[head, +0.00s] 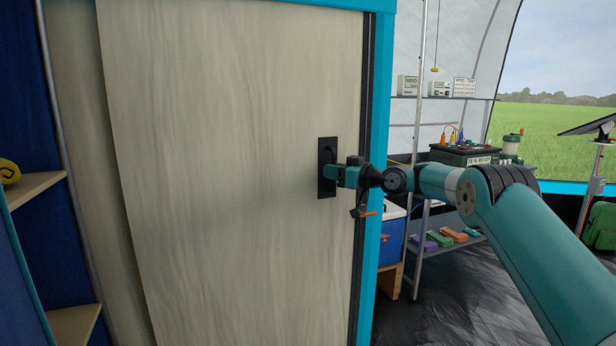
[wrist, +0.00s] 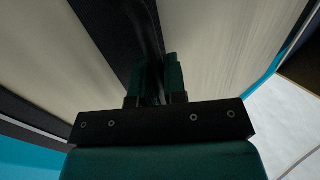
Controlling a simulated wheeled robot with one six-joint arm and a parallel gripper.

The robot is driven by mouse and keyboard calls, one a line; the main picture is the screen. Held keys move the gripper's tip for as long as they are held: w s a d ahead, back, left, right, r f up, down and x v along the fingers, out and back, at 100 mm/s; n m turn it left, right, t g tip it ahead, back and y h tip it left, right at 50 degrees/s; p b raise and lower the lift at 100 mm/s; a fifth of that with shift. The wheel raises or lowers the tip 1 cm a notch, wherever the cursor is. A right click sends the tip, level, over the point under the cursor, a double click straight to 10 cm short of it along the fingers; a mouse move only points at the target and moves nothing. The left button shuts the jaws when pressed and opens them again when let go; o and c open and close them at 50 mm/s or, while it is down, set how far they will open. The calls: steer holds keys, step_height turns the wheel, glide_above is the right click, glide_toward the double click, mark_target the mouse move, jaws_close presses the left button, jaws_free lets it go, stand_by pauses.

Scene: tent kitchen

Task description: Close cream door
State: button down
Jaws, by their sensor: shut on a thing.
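The cream door (head: 230,150) is a tall pale wood-grain panel filling most of the head view. Its right edge stands beside a black strip along the blue frame (head: 381,120); I cannot tell whether they touch. A black handle plate (head: 327,150) is set near that edge. My gripper (head: 335,173) reaches in from the right and is shut on the door's handle, mostly hidden by the fingers. In the wrist view, the teal fingers of my gripper (wrist: 155,78) are on either side of the dark handle (wrist: 150,35), with the cream door (wrist: 220,40) beyond.
A second pale panel (head: 88,130) shows behind the door's left edge. Wooden shelves (head: 75,325) and a yellow roll (head: 9,171) are at far left. Right of the frame stand a blue box (head: 392,238) and a metal rack (head: 440,222) with coloured items. Dark floor (head: 460,300) shows below the arm.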

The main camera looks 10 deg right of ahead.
steer(key=shift+w+d, duration=0.2)
steer(key=shift+d, duration=1)
steer(key=c, duration=1.5)
jaws_free()
steer(key=shift+d, duration=0.15)
steer(key=shift+o, duration=0.2)
steer(key=shift+s, duration=0.1)
steer(key=b+v, duration=0.1)
steer(key=v, duration=1.6)
steer(key=shift+b, duration=0.4)
